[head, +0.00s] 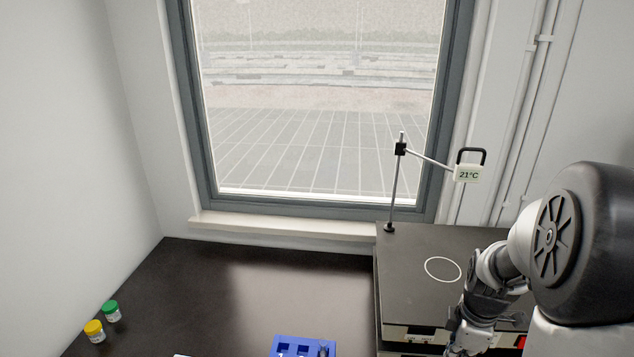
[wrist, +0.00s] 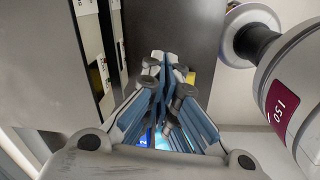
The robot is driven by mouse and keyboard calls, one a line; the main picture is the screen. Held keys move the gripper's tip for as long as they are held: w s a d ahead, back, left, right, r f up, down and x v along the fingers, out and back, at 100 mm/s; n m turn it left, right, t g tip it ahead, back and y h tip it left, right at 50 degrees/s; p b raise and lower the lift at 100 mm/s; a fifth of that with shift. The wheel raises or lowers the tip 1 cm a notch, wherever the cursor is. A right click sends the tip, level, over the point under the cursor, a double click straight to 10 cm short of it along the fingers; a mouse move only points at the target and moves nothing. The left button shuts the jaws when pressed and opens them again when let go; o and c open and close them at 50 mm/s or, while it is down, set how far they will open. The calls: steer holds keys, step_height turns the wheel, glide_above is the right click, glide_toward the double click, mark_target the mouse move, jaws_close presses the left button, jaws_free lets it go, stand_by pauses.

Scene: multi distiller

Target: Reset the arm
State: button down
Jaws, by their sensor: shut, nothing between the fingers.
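My arm (head: 500,265) is folded at the right in the head view, in front of the dark raised unit. My gripper (wrist: 166,62) shows in the wrist view with its fingers together at the tips and nothing between them. In the head view the wrist hangs down at the bottom edge, and the fingertips are out of the picture.
A blue rack (head: 303,346) sits at the front edge of the dark bench (head: 240,290). Green-lidded (head: 112,311) and yellow-lidded (head: 94,331) jars stand at left. The raised unit (head: 410,255) carries a stand with a 21°C display (head: 468,174). The bench middle is clear.

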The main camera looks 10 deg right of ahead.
steer(key=s+a+r+m+t, duration=0.1)
steer(key=s+a+r+m, duration=0.15)
steer(key=a+r, duration=0.4)
steer(key=s+a+r+m+t, duration=0.1)
steer(key=a+r+m, duration=0.2)
steer(key=a+r, duration=0.35)
steer(key=s+a+r+m+t, duration=0.1)
steer(key=s+a+r+m, duration=0.2)
steer(key=s+a+m, duration=0.3)
steer(key=s+a, duration=0.2)
steer(key=s, duration=0.2)
steer(key=shift+a+r+t+y+b, duration=0.3)
steer(key=shift+r+t, duration=0.1)
steer(key=shift+m, duration=0.25)
